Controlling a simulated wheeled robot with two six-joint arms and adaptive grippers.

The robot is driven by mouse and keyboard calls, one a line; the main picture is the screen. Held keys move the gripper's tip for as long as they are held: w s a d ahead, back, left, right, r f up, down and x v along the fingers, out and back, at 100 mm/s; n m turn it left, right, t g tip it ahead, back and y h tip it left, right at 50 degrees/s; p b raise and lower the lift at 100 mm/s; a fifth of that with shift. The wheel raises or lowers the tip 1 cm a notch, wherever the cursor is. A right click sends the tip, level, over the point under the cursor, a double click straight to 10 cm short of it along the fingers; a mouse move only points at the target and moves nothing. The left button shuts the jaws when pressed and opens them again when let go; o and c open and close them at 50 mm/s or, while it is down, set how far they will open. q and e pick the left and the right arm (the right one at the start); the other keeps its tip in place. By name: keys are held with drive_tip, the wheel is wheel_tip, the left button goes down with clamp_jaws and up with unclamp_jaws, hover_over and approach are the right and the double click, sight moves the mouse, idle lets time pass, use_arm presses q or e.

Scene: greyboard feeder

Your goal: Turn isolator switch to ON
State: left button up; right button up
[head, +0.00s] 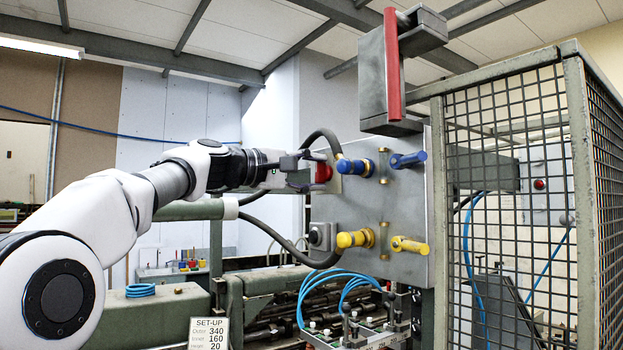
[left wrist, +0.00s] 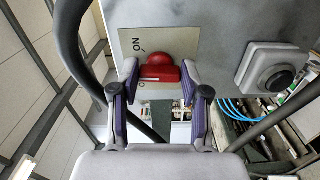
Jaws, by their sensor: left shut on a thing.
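The isolator switch has a red knob (left wrist: 160,72) on a pale plate (left wrist: 187,42). The plate is marked ON at its upper left in the left wrist view, and part of another marking shows lower, beside the left finger. In the head view the red knob (head: 323,172) is at the left edge of the grey panel. My left gripper (head: 309,171) is at the knob, and in the left wrist view its fingers (left wrist: 159,84) are on either side of the red grip, shut on it. The ON marking is clear of the fingers. My right gripper is not in view.
A dark round button (left wrist: 277,77) is on a box to the right in the left wrist view. A mesh guard (head: 515,130) stands right of the panel.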

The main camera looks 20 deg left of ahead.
use_arm(q)
drive_tip(key=m+b, duration=0.1)
drive_tip(key=m, duration=0.3)
drive_tip(key=shift+f, duration=0.1)
drive_tip(key=m+b, duration=0.1)
drive_tip(key=m, duration=0.3)
idle(0.4)
drive_tip(key=o, duration=1.1)
drive_tip(key=shift+o, duration=0.2)
drive_tip(key=shift+w+d+f, duration=0.1)
drive_tip(key=shift+w+d, duration=0.05)
drive_tip(key=shift+w, duration=0.05)
